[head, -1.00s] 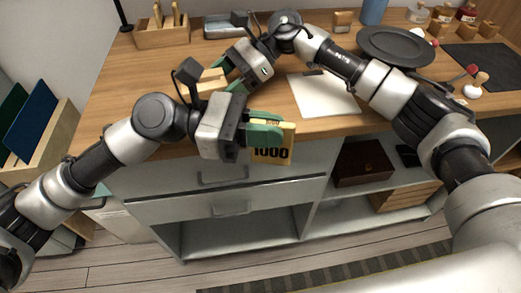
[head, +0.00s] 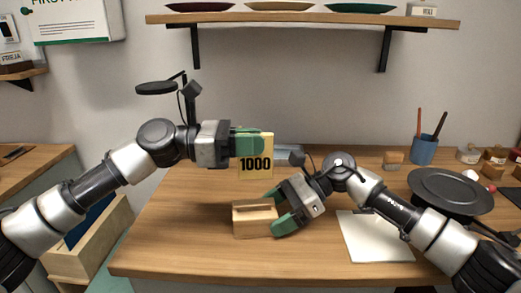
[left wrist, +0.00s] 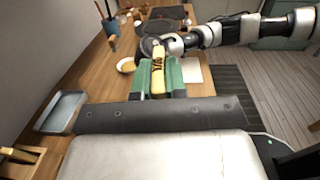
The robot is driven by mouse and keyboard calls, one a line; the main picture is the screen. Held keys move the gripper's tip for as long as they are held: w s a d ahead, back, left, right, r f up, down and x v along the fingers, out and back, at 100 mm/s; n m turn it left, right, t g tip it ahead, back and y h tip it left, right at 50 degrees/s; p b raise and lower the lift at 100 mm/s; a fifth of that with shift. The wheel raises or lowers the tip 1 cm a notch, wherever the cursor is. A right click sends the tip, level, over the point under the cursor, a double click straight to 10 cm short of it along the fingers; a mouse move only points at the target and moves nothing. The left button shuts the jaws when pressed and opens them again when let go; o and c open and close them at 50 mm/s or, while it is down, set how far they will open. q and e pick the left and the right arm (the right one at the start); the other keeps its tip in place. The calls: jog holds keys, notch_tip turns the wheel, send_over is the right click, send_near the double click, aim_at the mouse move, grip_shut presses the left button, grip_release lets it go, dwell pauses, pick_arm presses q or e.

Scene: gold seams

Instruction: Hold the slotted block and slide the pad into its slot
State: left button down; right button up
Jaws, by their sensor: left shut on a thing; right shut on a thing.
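A yellow pad marked 1000 (head: 256,162) is held upright in my left gripper (head: 251,143), whose green fingers are shut on it. The pad is up in the air, above the slotted block in the head view. The slotted block (head: 253,221) is light wood and sits at the table's left part. My right gripper (head: 284,216) is shut on its right end. The slot is too small to make out. In the left wrist view the pad (left wrist: 158,76) is edge-on between the green fingers, and the block is not clearly seen.
A white sheet (head: 375,237) lies right of my right gripper. A dark plate (head: 450,190) and a blue pen cup (head: 424,150) stand farther right. A grey tray (left wrist: 61,111) shows in the left wrist view. The wooden table (head: 185,235) is bare left of the block.

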aim_at(250, 179)
pick_arm(q)
jog(key=shift+f, duration=3.05)
jog(key=shift+s+a, duration=0.15)
jog(key=shift+a, duration=0.05)
jog(key=shift+f, duration=2.45)
dwell(0.4)
jog(key=c, duration=1.1)
grip_release()
jog(key=a, duration=0.8)
jog(key=s+a, duration=0.1)
jog(key=a, duration=0.3)
